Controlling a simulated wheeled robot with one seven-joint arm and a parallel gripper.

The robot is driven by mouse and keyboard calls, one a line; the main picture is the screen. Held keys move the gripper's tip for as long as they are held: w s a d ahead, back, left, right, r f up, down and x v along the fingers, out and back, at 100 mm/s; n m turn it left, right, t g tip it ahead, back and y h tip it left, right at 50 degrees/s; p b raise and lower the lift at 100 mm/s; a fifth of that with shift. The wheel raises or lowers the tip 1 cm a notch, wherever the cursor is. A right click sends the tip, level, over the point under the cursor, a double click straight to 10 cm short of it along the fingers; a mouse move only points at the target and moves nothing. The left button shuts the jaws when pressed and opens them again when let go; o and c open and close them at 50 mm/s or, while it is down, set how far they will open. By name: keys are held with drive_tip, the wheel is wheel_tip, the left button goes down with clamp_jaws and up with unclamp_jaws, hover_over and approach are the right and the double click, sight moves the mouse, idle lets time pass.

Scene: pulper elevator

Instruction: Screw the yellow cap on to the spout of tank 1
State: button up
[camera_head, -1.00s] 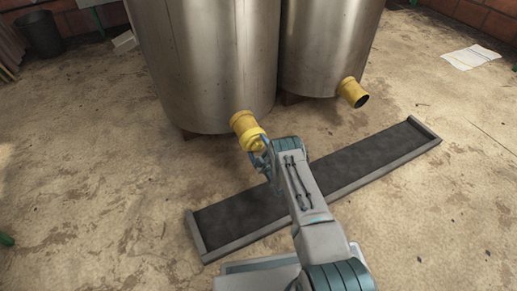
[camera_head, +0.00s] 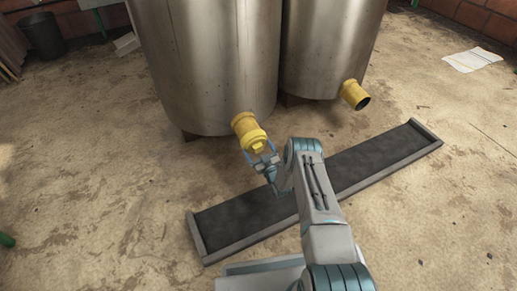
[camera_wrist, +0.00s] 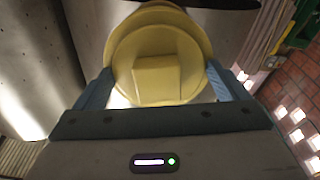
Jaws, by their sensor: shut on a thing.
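The yellow cap (camera_head: 254,141) sits at the outer end of the yellow spout (camera_head: 243,124) low on the front of the left steel tank (camera_head: 210,60). Cap and spout look in line and touching; how far the cap is seated I cannot tell. My gripper (camera_head: 262,157) is shut on the cap from the front. In the wrist view the cap's round face (camera_wrist: 185,52) and its square knob (camera_wrist: 157,78) show between my two blue fingers (camera_wrist: 158,92). No number shows on either tank.
A second steel tank (camera_head: 330,45) at the right has an uncapped yellow spout (camera_head: 354,95) with a dark opening.

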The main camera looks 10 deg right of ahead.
drive_tip(key=m, duration=0.2)
drive_tip(key=w+r+m, duration=0.1)
drive_tip(key=m, duration=0.4)
drive_tip(key=shift+m, duration=0.4)
drive_tip(key=o, duration=0.7)
drive_tip(key=shift+a, duration=0.1)
drive_tip(key=shift+o, duration=0.2)
drive_tip(key=shift+s+f, duration=0.1)
drive_tip(key=shift+p+v, duration=0.8)
drive_tip(key=shift+v, duration=1)
drive_tip(key=shift+s+d+f, duration=0.2)
drive_tip(key=shift+s+f, duration=0.15)
drive_tip(key=shift+s, duration=0.15)
